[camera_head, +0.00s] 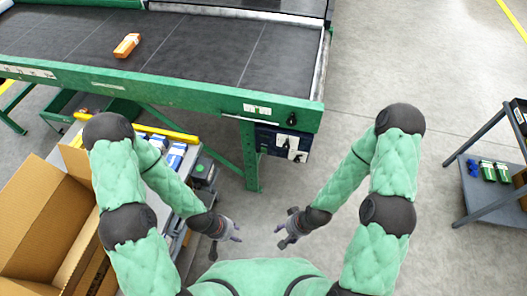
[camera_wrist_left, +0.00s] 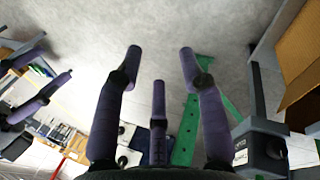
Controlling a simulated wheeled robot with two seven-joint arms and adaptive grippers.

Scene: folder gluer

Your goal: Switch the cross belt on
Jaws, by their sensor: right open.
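The cross belt (camera_head: 180,52) is a wide dark belt in a green frame, with an orange carton (camera_head: 127,45) on it. A small label plate with green marks (camera_head: 257,109) and a black knob (camera_head: 292,119) are at the frame's near right end. Below hangs a dark blue control box (camera_head: 284,143) with white switch plates; their settings are too small to tell. My left gripper (camera_head: 232,232) is low in front of the frame, apart from the box. Its spread fingers (camera_wrist_left: 158,65) are open and empty in the left wrist view. My right gripper (camera_head: 284,228) is open and empty beside it.
An open cardboard box (camera_head: 45,215) and a grey bench (camera_head: 195,195) with blue-white packs stand at the left. A green leg (camera_head: 250,155) stands under the frame. A shelf cart (camera_head: 490,200) with green and blue items is at the right. The floor between is clear.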

